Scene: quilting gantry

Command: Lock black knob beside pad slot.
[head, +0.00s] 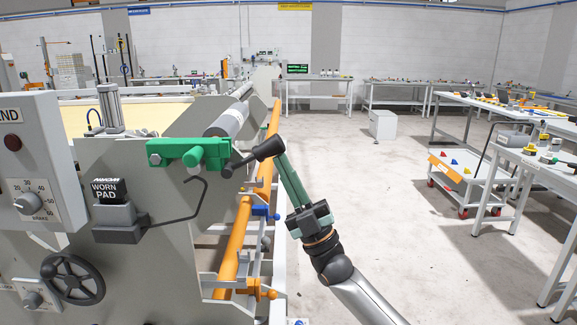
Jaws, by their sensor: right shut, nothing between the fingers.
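The pad slot is a dark grey holder (118,221) on the grey machine panel, with a black block labelled "WORN PAD" (106,190) in it. To its upper right is a green clamp (190,152). A black knob-ended handle (247,160) slants up to the right from beside the clamp. My right gripper (277,157) reaches up from the lower right, its slim green fingers shut and empty at the upper end of this handle. I cannot tell whether they touch it. My left gripper is not in view.
A bent dark rod (190,208) runs from the holder up toward the clamp. A black handwheel (73,279) and a dial (31,204) are at the left. An orange rail (232,248) runs along the machine's side.

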